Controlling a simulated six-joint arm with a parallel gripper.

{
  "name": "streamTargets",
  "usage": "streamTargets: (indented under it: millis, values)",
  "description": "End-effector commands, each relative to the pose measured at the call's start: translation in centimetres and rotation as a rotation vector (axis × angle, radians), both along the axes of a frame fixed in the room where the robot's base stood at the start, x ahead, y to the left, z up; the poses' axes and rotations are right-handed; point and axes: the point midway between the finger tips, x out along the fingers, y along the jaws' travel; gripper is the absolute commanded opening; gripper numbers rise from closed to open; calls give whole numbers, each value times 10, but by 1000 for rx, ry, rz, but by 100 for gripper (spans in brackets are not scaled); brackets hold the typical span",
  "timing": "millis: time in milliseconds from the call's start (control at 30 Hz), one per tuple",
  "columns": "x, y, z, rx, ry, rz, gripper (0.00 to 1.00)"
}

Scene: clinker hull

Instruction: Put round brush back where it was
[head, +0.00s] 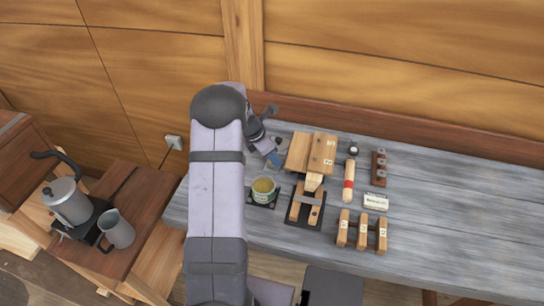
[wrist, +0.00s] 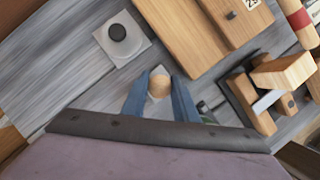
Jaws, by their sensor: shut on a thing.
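My gripper (head: 272,156) is over the left part of the grey bench, mostly behind my arm in the head view. In the wrist view its two blue fingers (wrist: 158,100) are shut on a round, light wooden knob, which I take to be the top of the round brush (wrist: 158,86). The rest of the brush is hidden below the knob, and I cannot tell whether it touches the bench. A grey square plate (wrist: 125,52) with a black round piece (wrist: 117,32) lies ahead of the fingers, apart from the brush.
A tin (head: 263,187) stands on a dark square base near my gripper. Wooden boards (head: 312,152), a wooden tool on a dark base (head: 305,210), a red-banded handle (head: 349,182), labelled blocks (head: 362,232) and a white card (head: 375,201) lie rightward. The bench's right side is clear.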

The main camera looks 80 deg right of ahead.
Motion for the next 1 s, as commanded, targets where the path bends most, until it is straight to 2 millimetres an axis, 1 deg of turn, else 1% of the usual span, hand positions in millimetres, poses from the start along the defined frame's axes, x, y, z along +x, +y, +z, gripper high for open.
streamTargets:
  millis: [100,133,467,633,767,1000]
  values:
    - [0,0,-4,0,0,0,5]
    - [0,0,-3,0,0,0,34]
    - [0,0,-1,0,0,0,34]
    - [2,1,6,-2,1,0,34]
    - [6,5,20,-3,0,1,34]
    - [18,17,59,-5,-1,2,34]
